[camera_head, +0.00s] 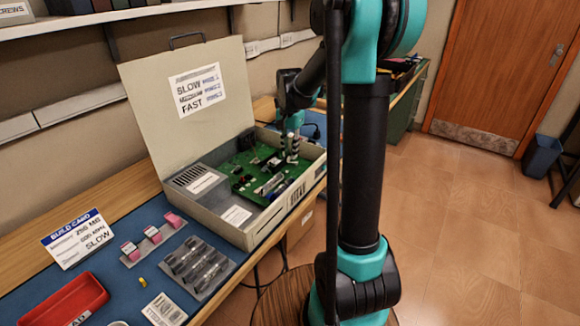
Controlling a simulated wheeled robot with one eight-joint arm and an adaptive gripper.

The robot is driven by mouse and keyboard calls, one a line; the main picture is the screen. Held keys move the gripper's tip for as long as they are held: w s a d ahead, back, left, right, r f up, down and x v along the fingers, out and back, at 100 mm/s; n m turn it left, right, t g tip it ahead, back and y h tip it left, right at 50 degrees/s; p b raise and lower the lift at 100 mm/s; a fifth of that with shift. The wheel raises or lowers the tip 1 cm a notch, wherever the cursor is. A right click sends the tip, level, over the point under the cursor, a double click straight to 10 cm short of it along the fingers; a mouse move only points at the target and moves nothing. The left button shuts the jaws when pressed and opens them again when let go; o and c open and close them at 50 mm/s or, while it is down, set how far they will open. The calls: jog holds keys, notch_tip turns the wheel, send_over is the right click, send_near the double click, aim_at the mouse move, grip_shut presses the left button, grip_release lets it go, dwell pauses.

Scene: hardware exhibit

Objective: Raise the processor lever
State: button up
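An open case (208,205) with a raised lid (170,120) sits on the blue mat. A green circuit board (243,165) lies inside it, with chips, slots and sockets. My gripper (291,156) reaches down from behind my arm to the right back part of the board. Its fingertips are small and dark in this view, so I cannot tell whether they are open or shut. The processor lever is not distinguishable; it is too small or hidden near the gripper.
The raised lid stands behind the board. My arm column blocks the view at right.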

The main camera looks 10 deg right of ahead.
aim_at(288, 161)
notch_tip(288, 161, up, 7)
jog(key=s+a, duration=0.1)
dwell(0.8)
jog(key=shift+f, duration=0.1)
